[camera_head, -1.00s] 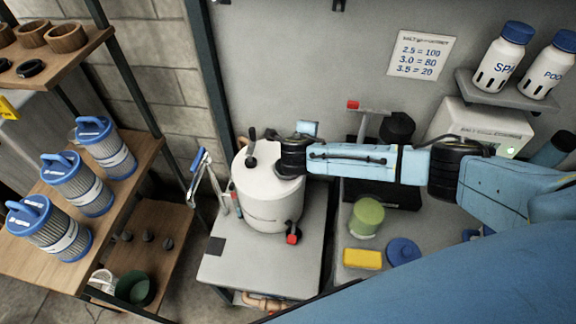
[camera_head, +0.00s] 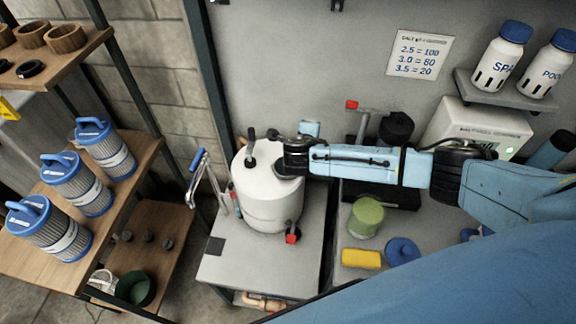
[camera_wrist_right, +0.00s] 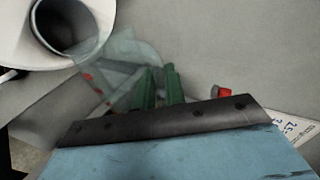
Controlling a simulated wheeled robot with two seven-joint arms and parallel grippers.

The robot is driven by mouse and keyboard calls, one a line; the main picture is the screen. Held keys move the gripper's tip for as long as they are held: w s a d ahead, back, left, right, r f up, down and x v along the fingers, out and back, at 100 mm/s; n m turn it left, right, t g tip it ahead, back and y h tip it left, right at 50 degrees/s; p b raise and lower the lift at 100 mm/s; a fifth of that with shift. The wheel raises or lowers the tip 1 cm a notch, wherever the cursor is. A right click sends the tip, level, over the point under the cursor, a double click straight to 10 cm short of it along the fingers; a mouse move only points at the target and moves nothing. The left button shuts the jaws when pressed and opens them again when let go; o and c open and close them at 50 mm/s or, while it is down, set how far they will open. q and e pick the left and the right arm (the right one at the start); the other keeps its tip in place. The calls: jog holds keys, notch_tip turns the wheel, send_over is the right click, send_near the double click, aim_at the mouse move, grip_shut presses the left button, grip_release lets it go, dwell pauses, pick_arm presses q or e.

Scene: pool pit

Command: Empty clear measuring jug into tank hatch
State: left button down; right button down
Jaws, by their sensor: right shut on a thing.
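The white tank (camera_head: 268,200) stands on a grey stand, left of centre in the head view. Its round dark hatch opening (camera_wrist_right: 62,25) shows at the top left of the right wrist view. The clear measuring jug (camera_wrist_right: 120,52) has red marks and sits between the green fingers of my right gripper (camera_wrist_right: 160,86), which is shut on it. The jug appears tilted, and its edge overlaps the hatch rim in the picture. I cannot tell if they touch or what the jug contains. My left gripper is out of view.
A green cup (camera_head: 367,216), a yellow block (camera_head: 362,258) and a blue lid (camera_head: 403,251) lie on the counter right of the tank. A wooden shelf (camera_head: 150,150) with blue filter cartridges (camera_head: 78,184) stands at left. A blue-handled tool (camera_head: 198,161) is beside the tank.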

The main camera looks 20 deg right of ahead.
jog(key=shift+w+a, duration=0.1)
jog(key=shift+a, duration=0.1)
jog(key=shift+d+f, duration=0.1)
jog(key=shift+f, duration=0.05)
jog(key=s+d, duration=0.1)
jog(key=s+d+f+m+t+y, duration=0.1)
jog(key=d, duration=0.1)
jog(key=s+d+f+m+t+y, duration=0.1)
jog(key=d, duration=0.1)
jog(key=shift+s+f, duration=0.2)
jog(key=shift+s, duration=0.15)
jog(key=shift+s+d+m+t+y, duration=0.4)
jog(key=shift+d+m+y, duration=0.15)
jog(key=shift+m, duration=0.15)
jog(key=s+d+r+m+t+y+b, duration=0.2)
jog(key=d+m+t+b, duration=0.4)
jog(key=b, duration=1.2)
jog(key=s+m+y, duration=0.1)
jog(key=s+m, duration=0.1)
jog(key=shift+s+d+r+t+b, duration=0.15)
jog(key=shift+s+d+t+b, duration=0.15)
jog(key=shift+s+d, duration=0.1)
